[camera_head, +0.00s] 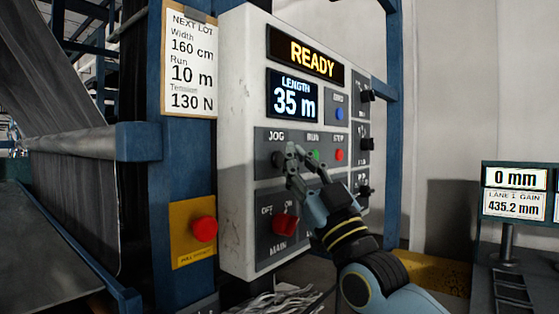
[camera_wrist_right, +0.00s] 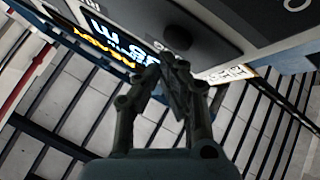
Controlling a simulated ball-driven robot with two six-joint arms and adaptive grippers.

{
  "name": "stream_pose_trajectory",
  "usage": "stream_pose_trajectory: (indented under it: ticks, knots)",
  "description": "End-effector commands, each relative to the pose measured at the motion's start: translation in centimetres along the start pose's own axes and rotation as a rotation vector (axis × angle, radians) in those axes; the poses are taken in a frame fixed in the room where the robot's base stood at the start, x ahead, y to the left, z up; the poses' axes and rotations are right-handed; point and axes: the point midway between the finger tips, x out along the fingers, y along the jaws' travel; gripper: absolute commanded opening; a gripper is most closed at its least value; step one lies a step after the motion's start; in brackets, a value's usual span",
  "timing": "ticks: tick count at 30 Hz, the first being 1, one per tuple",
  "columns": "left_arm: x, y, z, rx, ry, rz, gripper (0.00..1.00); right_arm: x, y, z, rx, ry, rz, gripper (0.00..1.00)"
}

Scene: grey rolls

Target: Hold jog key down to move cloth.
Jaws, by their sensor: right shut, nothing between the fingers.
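The grey cloth (camera_head: 50,85) runs down at the left. My left gripper is not in view.
The display (camera_head: 305,58) reads READY, the length screen (camera_head: 293,100) 35 m. A red main switch (camera_head: 285,224) sits below the gripper, a red stop button (camera_head: 204,229) on a yellow plate to the left. A card (camera_head: 190,62) reads run 10 m. A right-hand screen (camera_head: 515,178) reads 0 mm.

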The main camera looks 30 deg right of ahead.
Motion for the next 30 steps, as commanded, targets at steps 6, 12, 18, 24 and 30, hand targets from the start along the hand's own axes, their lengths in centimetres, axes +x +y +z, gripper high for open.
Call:
stream_pose_trajectory:
  ticks: [6, 12, 18, 24, 30]
  knots:
    - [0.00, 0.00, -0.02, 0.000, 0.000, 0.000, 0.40, -0.01, 0.00, 0.00, 0.000, 0.000, 0.000, 0.00]
    - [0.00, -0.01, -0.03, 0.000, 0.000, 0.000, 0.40, 0.00, 0.00, 0.00, 0.000, 0.000, 0.000, 0.00]
    - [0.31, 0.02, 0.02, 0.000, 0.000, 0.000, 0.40, 0.21, -0.19, 0.23, 0.001, 0.000, 0.000, 0.00]
    - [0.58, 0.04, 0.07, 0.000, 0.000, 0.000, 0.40, 0.60, -0.43, 0.41, -0.001, 0.001, 0.000, 0.00]
    - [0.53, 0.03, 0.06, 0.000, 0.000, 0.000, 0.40, 0.61, -0.42, 0.39, 0.000, 0.000, 0.000, 0.00]
